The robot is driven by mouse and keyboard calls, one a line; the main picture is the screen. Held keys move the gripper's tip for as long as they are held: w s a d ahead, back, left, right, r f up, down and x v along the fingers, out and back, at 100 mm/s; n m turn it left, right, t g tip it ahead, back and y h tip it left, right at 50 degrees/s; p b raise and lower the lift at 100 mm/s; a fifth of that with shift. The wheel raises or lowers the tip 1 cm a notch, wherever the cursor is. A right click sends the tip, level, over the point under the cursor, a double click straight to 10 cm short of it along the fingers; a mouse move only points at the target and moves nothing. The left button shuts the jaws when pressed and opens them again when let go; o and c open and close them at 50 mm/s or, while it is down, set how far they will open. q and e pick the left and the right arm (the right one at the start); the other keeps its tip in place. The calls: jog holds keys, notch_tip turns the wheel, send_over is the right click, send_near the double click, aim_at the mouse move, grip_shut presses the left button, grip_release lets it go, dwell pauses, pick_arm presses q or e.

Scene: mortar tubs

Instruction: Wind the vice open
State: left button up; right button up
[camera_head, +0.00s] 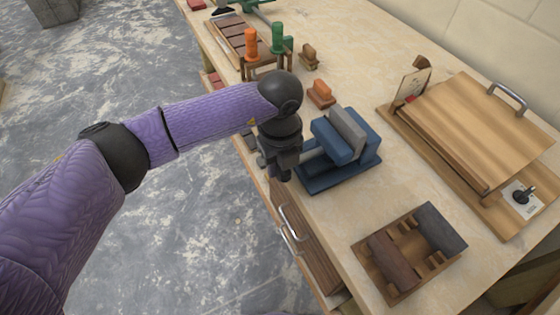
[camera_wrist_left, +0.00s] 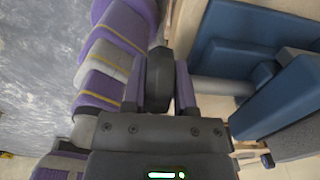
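The blue vice (camera_head: 345,176) stands at the bench's front edge. A grey block (camera_head: 349,131) sits between its two blue jaws. The vice also shows on the right of the left wrist view (camera_wrist_left: 245,30), where its grey screw (camera_wrist_left: 225,86) runs left to a dark round handle (camera_wrist_left: 160,72). My left gripper (camera_head: 277,172) is at the front of the vice, just off the bench edge. In the left wrist view its two fingers (camera_wrist_left: 160,92) lie close against both sides of the handle. In the head view the gripper hides the handle. My right gripper is not in view.
A wooden box (camera_head: 365,249) with dark blocks stands right of the vice. A wooden board (camera_head: 480,125) with a metal handle lies behind. An orange-topped block (camera_head: 321,93) and a rack with orange and green tools (camera_head: 268,62) stand left. A drawer handle (camera_head: 290,226) juts out below.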

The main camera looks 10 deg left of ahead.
pick_arm(q)
grip_shut()
jog(key=shift+w+g+h, duration=0.1)
jog(key=shift+g+h, duration=0.5)
jog(key=shift+g, duration=0.3)
jog(key=shift+f+g+h+b, duration=0.15)
jog(key=shift+g+h+b, duration=0.5)
jog(key=shift+g, duration=0.25)
jog(key=shift+g+h+b, duration=0.55)
jog(key=shift+g+b, duration=0.4)
jog(key=shift+g, duration=0.05)
jog(key=shift+h, duration=0.3)
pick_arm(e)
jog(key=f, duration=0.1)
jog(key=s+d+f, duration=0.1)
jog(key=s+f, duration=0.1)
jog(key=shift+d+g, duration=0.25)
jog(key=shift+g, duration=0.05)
